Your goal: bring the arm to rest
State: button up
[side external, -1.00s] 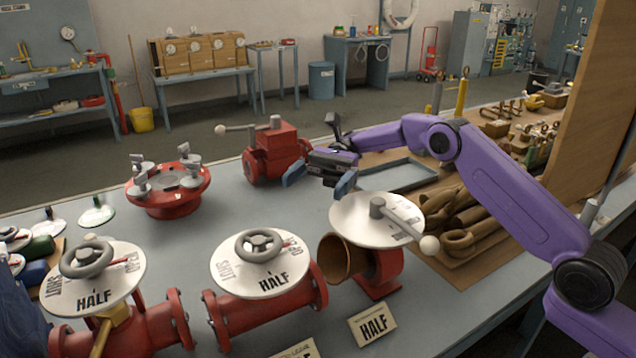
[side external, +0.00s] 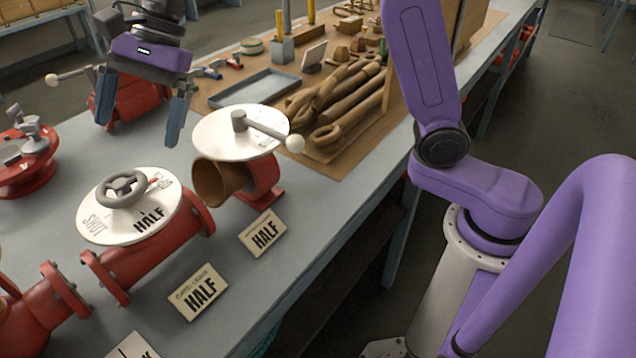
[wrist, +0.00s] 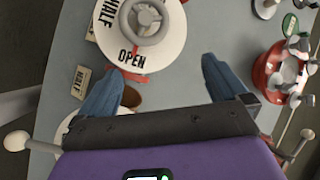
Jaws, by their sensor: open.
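My gripper (side external: 140,110) is open and empty, its two blue fingers pointing down above the bench, behind the valves in the side view. In the wrist view my gripper (wrist: 165,88) shows spread fingers with bare bench between them. Left of the fingers in front is a red valve with a white dial and grey handwheel (side external: 122,189); its dial also shows in the wrist view (wrist: 158,58). Right of the fingers is a white disc (side external: 220,132) with a lever ending in a white ball, above a brown funnel (side external: 215,183). I see no contact with any of them.
A red block valve (side external: 135,105) with a lever stands close behind my fingers. A red round flange (side external: 22,175) is at the left. A blue-grey tray (side external: 255,90) and brown pipes (side external: 345,98) lie behind. HALF cards (side external: 198,291) stand along the front edge.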

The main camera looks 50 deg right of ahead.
jog(key=s+d+f+n+t+h, duration=0.1)
jog(key=s+d+n+t+h, duration=0.25)
jog(key=s+d+n, duration=0.95)
jog(key=s+d+f+n+g+h, duration=0.1)
jog(key=s+d+f+n, duration=0.4)
jog(key=s, duration=0.3)
jog(key=s+d+f+n+g+h, duration=0.1)
jog(key=s+d+f+n+g, duration=0.1)
jog(key=s+d+f+n, duration=0.4)
jog(key=s+d, duration=0.1)
jog(key=s, duration=0.2)
jog(key=shift+d, duration=0.2)
